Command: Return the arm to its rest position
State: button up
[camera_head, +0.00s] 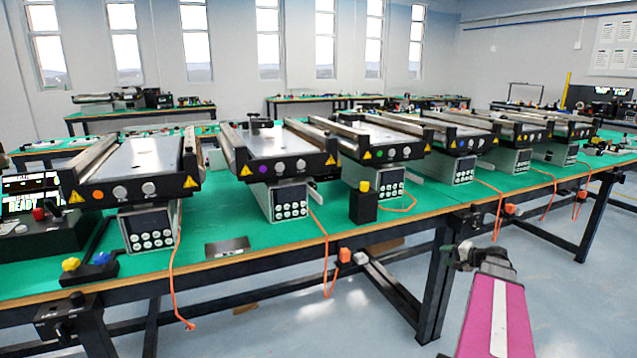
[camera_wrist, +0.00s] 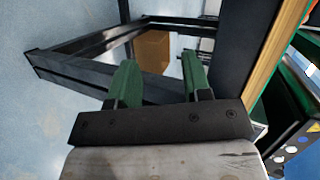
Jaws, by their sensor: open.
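My gripper (camera_wrist: 160,82) shows in the wrist view with its two green fingers apart and nothing between them. It is beside the green workbench, below its wooden edge (camera_wrist: 258,75), over the floor side. In the head view, my arm's pink link (camera_head: 497,320) is at the lower right, in front of the bench.
The green bench (camera_head: 215,215) carries a row of mini conveyors (camera_head: 140,165) with control boxes. Black bench legs (camera_head: 437,275) and frame bars stand close to my arm. A brown box (camera_wrist: 152,50) is under the bench. The floor (camera_head: 570,300) at the right is clear.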

jog(key=s+a+f+n+g+h, duration=0.3)
jog(key=s+a, duration=0.2)
jog(key=a, duration=0.4)
jog(key=s+a+f+n+g+h, duration=0.2)
jog(key=s+a, duration=0.4)
jog(key=a, duration=0.4)
jog(key=s+a+f+n+g+h, duration=0.3)
jog(key=s+a+f+n+g, duration=0.1)
jog(key=a, duration=0.6)
jog(key=shift+s+a+f+g+h, duration=0.2)
jog(key=shift+s+f+g+h, duration=0.15)
jog(key=shift+s+g, duration=0.3)
